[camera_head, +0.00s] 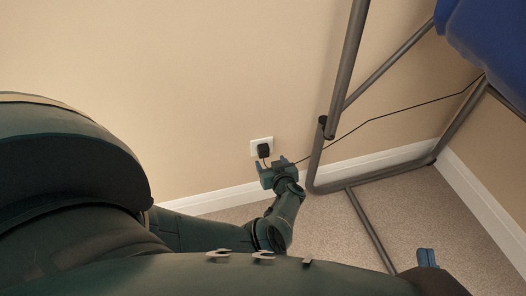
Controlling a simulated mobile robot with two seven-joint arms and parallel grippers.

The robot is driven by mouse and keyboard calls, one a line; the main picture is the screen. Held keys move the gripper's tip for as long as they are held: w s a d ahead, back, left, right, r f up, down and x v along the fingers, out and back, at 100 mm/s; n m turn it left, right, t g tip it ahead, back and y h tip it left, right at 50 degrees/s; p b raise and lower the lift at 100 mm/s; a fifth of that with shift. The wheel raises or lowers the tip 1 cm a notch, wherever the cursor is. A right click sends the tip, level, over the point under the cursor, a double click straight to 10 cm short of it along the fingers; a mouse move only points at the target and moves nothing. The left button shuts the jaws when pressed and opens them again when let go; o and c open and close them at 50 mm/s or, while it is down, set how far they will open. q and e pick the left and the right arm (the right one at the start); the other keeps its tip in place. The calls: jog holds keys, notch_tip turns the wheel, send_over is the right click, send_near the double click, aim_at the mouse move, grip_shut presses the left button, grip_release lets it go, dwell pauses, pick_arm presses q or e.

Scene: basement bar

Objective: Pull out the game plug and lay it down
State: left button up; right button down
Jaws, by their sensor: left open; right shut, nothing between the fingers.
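The black game plug (263,151) sits in a white wall socket (254,144) low on the beige wall. A thin black cable (398,110) runs from behind my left gripper to the right, up toward a blue object at the upper right. My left gripper (271,163) is open just below the plug, with its blue fingertips pointing up toward it. I cannot tell whether they touch it. My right gripper (427,258) shows only as blue fingertips at the lower right, shut and empty, away from the plug.
A grey metal tube frame (335,100) stands right of the socket, its lower tubes near the carpet. The blue object (490,40) hangs at the upper right. A white skirting board (225,199) runs along the wall. Carpet (330,220) is bare below the socket.

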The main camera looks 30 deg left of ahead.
aim_at(265, 153)
pick_arm(q)
jog(key=b+x, duration=0.5)
jog(key=x, duration=0.2)
jog(key=shift+f, duration=0.1)
jog(key=shift+b+x, duration=0.8)
pick_arm(e)
jog(key=shift+a+f+t+y, duration=0.1)
jog(key=shift+a+t+y, duration=0.6)
jog(key=shift+a+y, duration=0.3)
jog(key=shift+d+r, duration=0.1)
jog(key=shift+r, duration=0.15)
pick_arm(q)
jog(key=shift+c, duration=0.6)
